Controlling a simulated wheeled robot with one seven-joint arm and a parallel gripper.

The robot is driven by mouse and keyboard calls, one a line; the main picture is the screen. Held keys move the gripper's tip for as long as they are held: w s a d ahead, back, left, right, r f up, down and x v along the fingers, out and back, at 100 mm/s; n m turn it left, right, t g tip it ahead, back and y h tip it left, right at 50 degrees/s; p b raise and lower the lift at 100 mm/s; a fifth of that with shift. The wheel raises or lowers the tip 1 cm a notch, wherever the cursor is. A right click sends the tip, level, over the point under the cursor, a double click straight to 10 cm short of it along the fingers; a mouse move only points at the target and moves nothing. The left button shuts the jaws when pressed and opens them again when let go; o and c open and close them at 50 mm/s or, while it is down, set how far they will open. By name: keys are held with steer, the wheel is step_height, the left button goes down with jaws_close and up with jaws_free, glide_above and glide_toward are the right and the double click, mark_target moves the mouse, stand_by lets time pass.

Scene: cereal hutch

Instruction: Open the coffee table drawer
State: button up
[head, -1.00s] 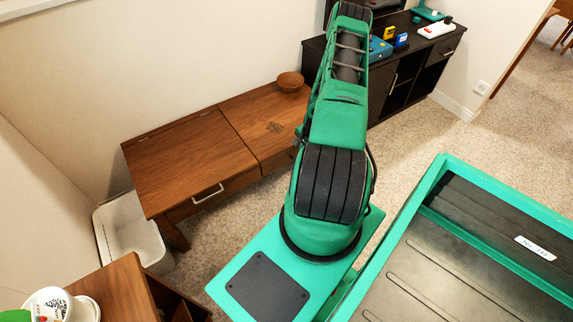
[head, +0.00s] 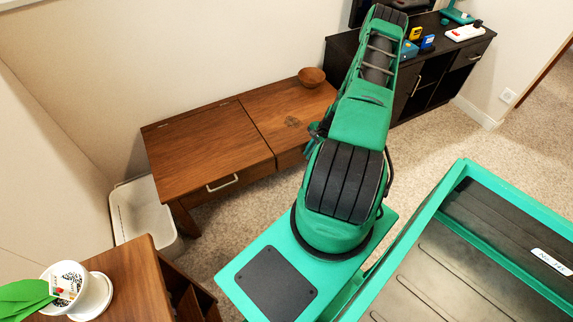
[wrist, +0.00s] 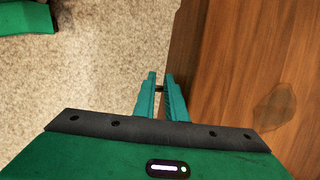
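The brown wooden coffee table (head: 205,150) stands against the wall in the head view. Its left drawer front (head: 245,180) carries a pale bar handle (head: 222,183) and looks shut. The front of its right part (head: 291,158) is partly hidden by my arm, and no handle shows there. In the wrist view the table top (wrist: 225,60) fills the right side. My gripper (wrist: 160,80) points down beside the table's front edge, with a narrow gap between its fingers. A small dark thing shows in that gap; I cannot tell what it is.
A wooden bowl (head: 312,76) sits on the table's back right. A white bin (head: 140,210) stands left of the table. A dark cabinet (head: 402,75) is at the back right. A wooden stand (head: 135,270) with a white pot (head: 65,287) is at front left. Speckled floor lies before the table.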

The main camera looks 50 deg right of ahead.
steer(key=r, duration=0.1)
steer(key=h, duration=0.1)
steer(key=r+h, duration=0.1)
steer(key=shift+s+d+r, duration=0.2)
steer(key=shift+d+r, duration=0.05)
steer(key=shift+r, duration=0.05)
steer(key=a+v, duration=0.2)
steer(key=v, duration=0.8)
steer(key=shift+w, duration=0.35)
steer(key=shift+r, duration=0.1)
stand_by(0.5)
steer(key=v, duration=1)
steer(key=shift+r, duration=0.35)
steer(key=shift+a, duration=0.1)
stand_by(0.3)
